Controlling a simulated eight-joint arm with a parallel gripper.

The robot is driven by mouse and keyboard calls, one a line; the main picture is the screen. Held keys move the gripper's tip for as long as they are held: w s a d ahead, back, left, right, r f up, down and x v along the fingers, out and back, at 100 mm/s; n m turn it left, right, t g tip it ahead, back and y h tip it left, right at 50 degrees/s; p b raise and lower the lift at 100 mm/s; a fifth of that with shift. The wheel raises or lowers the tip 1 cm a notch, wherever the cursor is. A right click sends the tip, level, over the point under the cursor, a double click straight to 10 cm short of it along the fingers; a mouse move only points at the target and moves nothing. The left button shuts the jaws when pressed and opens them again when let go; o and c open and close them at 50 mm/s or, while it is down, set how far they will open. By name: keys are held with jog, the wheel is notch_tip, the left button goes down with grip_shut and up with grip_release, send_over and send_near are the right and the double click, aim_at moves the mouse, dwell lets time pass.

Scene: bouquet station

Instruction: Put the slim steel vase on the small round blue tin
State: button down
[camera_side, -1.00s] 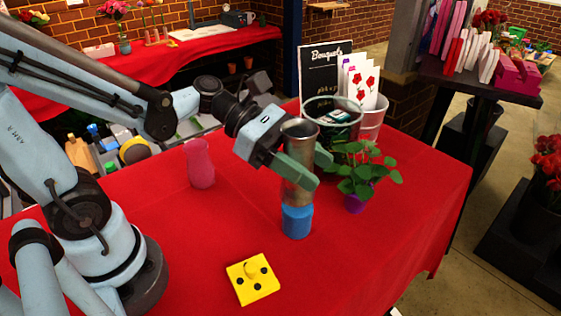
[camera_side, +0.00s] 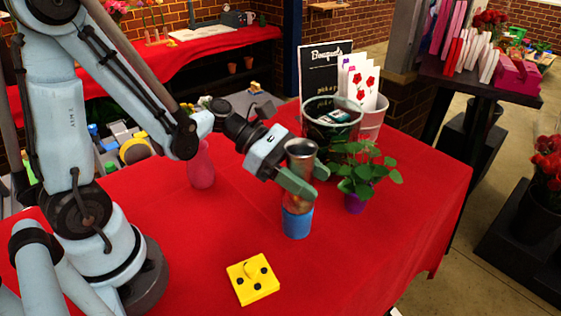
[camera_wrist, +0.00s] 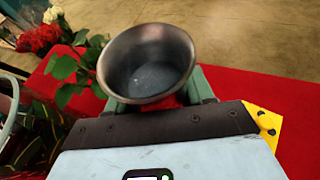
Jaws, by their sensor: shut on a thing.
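The slim steel vase (camera_side: 301,160) is upright between the fingers of my gripper (camera_side: 308,181), which is shut on its body. Its lower end is directly over the small round blue tin (camera_side: 297,224) and looks level with the tin's top in the side view. I cannot tell whether it rests on the tin or hangs just above it. In the wrist view I look into the open mouth of the vase (camera_wrist: 148,72); the tin is hidden there.
A potted plant (camera_side: 362,172) in a purple pot stands close right of the vase. A dark wire-rimmed container (camera_side: 331,116) and card holder stand behind. A pink vase (camera_side: 201,170) is at left, a yellow block (camera_side: 252,279) in front. The front right cloth is clear.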

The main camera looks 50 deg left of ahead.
jog(key=shift+f, duration=0.3)
jog(key=shift+c, duration=2.2)
grip_release()
jog(key=shift+r, duration=0.1)
jog(key=s+a+r+m+t+y, duration=0.1)
jog(key=a+m+y, duration=0.4)
jog(key=m, duration=0.6)
jog(key=s+a+r+m+y, duration=0.1)
jog(key=s+a+m+y, duration=0.2)
jog(key=a+m+y, duration=0.3)
jog(key=m+y, duration=0.1)
jog(key=m, duration=0.4)
jog(key=shift+a+r+m+t+y, duration=0.25)
jog(key=shift+r+m+t+y, duration=0.05)
jog(key=shift+t, duration=0.1)
jog(key=shift+s, duration=0.1)
